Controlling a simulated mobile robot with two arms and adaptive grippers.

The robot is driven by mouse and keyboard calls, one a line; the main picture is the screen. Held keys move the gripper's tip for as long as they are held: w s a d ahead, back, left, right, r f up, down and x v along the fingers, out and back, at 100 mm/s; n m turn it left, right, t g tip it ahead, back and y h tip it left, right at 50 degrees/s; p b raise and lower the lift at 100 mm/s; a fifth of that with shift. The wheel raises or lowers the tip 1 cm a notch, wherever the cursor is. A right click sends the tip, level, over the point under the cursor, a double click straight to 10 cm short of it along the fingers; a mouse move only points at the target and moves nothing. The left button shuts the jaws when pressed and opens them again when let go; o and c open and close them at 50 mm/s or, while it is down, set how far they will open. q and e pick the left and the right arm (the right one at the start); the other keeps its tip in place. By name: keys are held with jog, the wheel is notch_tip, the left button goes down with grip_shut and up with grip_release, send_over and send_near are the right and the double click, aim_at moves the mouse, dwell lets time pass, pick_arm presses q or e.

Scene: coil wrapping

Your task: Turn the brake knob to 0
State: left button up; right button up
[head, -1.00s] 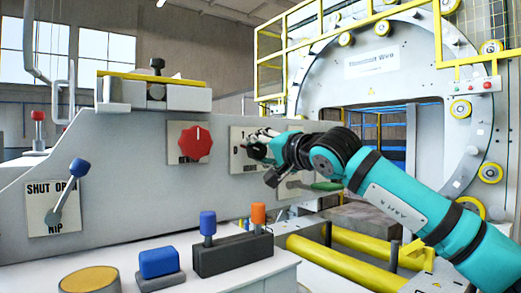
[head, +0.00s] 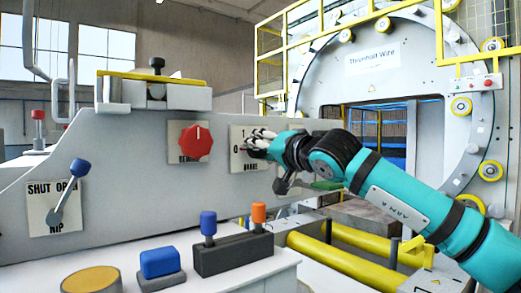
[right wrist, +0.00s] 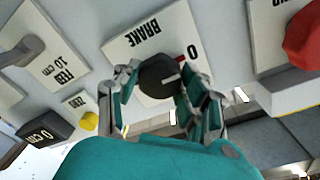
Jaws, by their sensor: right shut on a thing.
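The brake knob (right wrist: 157,80) is round and black, on a white plate (right wrist: 130,48) marked BRAKE and 0 in the right wrist view. Its white pointer line lies toward the side of the plate with the 0 and a small red mark; I cannot tell whether it lines up exactly. My right gripper (right wrist: 162,84) is shut on the knob, one finger on each side. In the head view the right gripper (head: 262,142) is at the brake plate (head: 238,162) and hides most of the knob. My left gripper is not in view.
A red knob (head: 196,142) sits on the panel left of the brake plate. A nip lever (head: 68,195) is further left. Blue and orange levers (head: 208,226) stand on the front ledge. Yellow rollers (head: 335,262) lie below my right arm.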

jog(key=shift+f, duration=0.15)
jog(key=o, duration=1.2)
jog(key=v, duration=1.2)
